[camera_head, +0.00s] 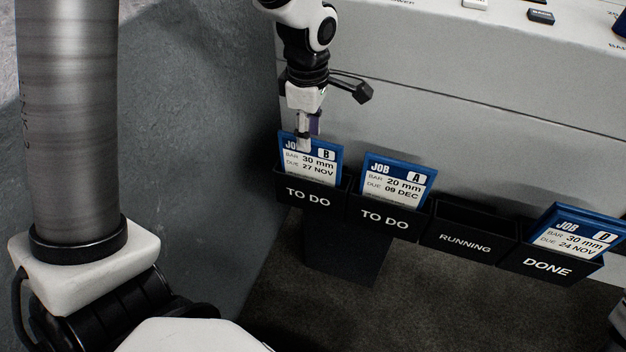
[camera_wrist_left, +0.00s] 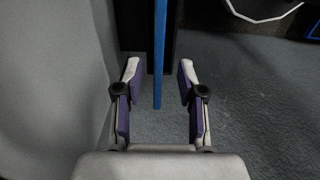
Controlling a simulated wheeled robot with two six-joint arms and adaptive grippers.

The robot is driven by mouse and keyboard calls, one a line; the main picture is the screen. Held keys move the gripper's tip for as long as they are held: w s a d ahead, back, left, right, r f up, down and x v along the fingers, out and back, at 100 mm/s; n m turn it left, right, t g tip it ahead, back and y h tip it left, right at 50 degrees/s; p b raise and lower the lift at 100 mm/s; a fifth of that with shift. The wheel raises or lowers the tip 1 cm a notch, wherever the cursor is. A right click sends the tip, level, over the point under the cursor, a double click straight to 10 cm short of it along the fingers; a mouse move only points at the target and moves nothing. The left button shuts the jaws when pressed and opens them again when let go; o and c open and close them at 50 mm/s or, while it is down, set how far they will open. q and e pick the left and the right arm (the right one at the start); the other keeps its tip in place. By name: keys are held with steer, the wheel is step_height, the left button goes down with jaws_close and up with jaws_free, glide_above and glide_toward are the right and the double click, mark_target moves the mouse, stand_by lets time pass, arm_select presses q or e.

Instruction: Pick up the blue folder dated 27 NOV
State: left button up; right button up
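The blue folder dated 27 NOV (camera_head: 318,165), marked JOB B, 30 mm, stands in the leftmost TO DO holder (camera_head: 307,196). My left gripper (camera_head: 308,135) is at its top edge, with one finger overlapping the front of the card in the head view. In the left wrist view, the folder shows edge-on as a thin blue strip (camera_wrist_left: 160,50). It lies between the two spread fingers of the left gripper (camera_wrist_left: 158,80), with a visible gap on each side. The folder's lower part is hidden in the holder.
Another blue folder, 09 DEC (camera_head: 399,181), stands in the second TO DO holder (camera_head: 385,217). The RUNNING holder (camera_head: 465,241) is empty. A 24 NOV folder (camera_head: 575,235) leans in the DONE holder (camera_head: 547,266). A grey wall (camera_head: 200,130) is close on the left.

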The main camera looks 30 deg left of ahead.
mark_target(310, 162)
arm_select(q)
steer(key=f, duration=0.8)
steer(key=shift+w+f, duration=0.2)
steer(key=shift+f, duration=0.15)
steer(key=shift+s+d+r, duration=0.1)
jaws_close()
